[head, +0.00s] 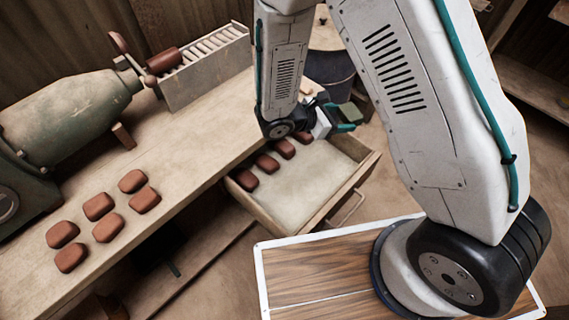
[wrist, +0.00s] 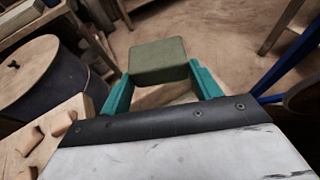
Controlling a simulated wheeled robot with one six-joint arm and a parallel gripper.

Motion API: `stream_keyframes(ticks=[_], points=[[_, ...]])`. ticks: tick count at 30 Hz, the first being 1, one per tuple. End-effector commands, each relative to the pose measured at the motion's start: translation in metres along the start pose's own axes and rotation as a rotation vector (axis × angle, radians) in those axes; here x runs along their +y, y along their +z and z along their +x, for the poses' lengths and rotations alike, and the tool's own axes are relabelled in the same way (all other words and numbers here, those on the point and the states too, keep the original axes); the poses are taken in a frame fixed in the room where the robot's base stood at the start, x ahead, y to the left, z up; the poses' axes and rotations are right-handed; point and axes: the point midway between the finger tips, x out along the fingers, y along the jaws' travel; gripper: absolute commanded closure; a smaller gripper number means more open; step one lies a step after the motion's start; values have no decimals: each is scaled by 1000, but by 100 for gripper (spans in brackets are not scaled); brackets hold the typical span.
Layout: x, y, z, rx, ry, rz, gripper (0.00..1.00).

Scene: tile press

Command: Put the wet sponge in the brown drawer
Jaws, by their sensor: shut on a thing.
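A green sponge (head: 350,112) is between the teal fingers of my gripper (head: 344,122). The wrist view also shows the sponge (wrist: 158,58), and the fingers of my gripper (wrist: 160,76) are shut on its two sides. It is held in the air near the back right corner of the open drawer (head: 312,182). The drawer is wooden with a pale bottom and a metal handle. Several red-brown blocks (head: 268,163) lie in it along its left side. My wrist hides part of its back end. Whether the sponge is wet cannot be told.
A wooden workbench (head: 190,150) runs above the drawer, with several red-brown tiles (head: 99,206) on it. A green machine (head: 70,108) and a slotted rack (head: 208,65) stand at its back. A dark bucket (head: 333,75) stands behind the drawer. The drawer's middle is clear.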

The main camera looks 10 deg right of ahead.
Motion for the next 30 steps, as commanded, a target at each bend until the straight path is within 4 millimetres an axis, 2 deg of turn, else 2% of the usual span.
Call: stream_keyframes(ticks=[6,15,18,22,25,28,30], points=[[0,-31,13,-2,-1,-3,59],[0,-89,35,-2,2,-5,59],[1,-101,40,-1,4,-2,59],[4,-102,40,-1,17,-6,59],[12,-93,36,0,51,-16,59],[27,-75,30,0,121,-44,59],[45,-56,24,0,202,-75,59]])
